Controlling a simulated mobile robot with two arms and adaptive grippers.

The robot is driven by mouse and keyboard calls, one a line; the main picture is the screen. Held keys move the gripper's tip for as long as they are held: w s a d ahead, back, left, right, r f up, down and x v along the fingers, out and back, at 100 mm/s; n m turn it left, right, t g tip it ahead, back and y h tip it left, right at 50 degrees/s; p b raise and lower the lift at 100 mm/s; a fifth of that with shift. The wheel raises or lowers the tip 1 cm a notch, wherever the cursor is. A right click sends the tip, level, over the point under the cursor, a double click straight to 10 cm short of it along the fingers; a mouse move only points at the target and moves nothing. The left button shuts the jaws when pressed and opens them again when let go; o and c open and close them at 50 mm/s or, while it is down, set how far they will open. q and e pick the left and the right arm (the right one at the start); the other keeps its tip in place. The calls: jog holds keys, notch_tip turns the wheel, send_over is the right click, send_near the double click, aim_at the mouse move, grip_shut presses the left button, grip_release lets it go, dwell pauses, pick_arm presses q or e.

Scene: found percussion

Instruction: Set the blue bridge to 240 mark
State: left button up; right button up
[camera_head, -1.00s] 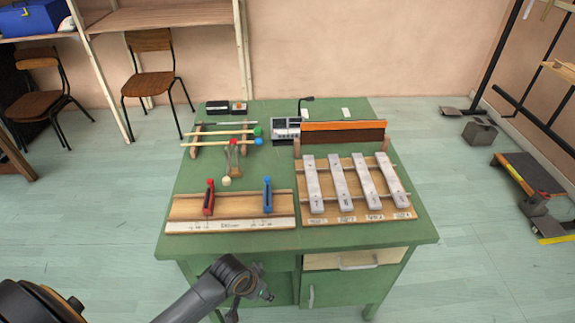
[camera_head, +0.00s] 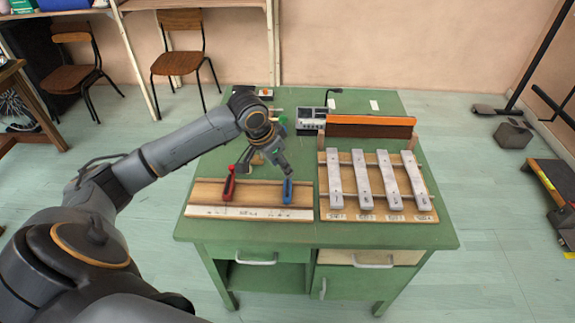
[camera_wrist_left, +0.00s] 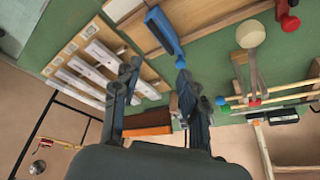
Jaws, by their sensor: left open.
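The blue bridge (camera_head: 287,192) stands near the right end of a wooden board (camera_head: 256,194) with a white marked strip (camera_head: 250,212) along its front; the marks are too small to read. In the left wrist view the blue bridge (camera_wrist_left: 163,30) lies just beyond the fingertips. A red bridge (camera_head: 229,184) stands on the same board to the left. My left gripper (camera_head: 267,168) is open and empty, above the back of the board, with one finger close to the blue bridge's top. Contact cannot be told. My right gripper is not in view.
Grey metal bars (camera_head: 363,180) on a wooden frame stand close to the board's right. An orange-topped box (camera_head: 368,127) and a grey device (camera_head: 311,119) stand behind. Mallets (camera_wrist_left: 275,92) lie near the left gripper. The green tabletop (camera_head: 390,232) is bare along its front.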

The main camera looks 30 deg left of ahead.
aim_at(288, 185)
pick_arm(q)
jog(key=w+a+r+n, duration=0.1)
jog(key=w+a+r, duration=0.1)
jog(key=a+r, duration=0.25)
jog(key=x, duration=1.3)
jog(key=shift+w+d+f+p, duration=0.1)
jog(key=shift+w+f+p, duration=0.1)
jog(key=shift+f+p, duration=0.15)
jog(key=shift+r, duration=0.1)
grip_shut()
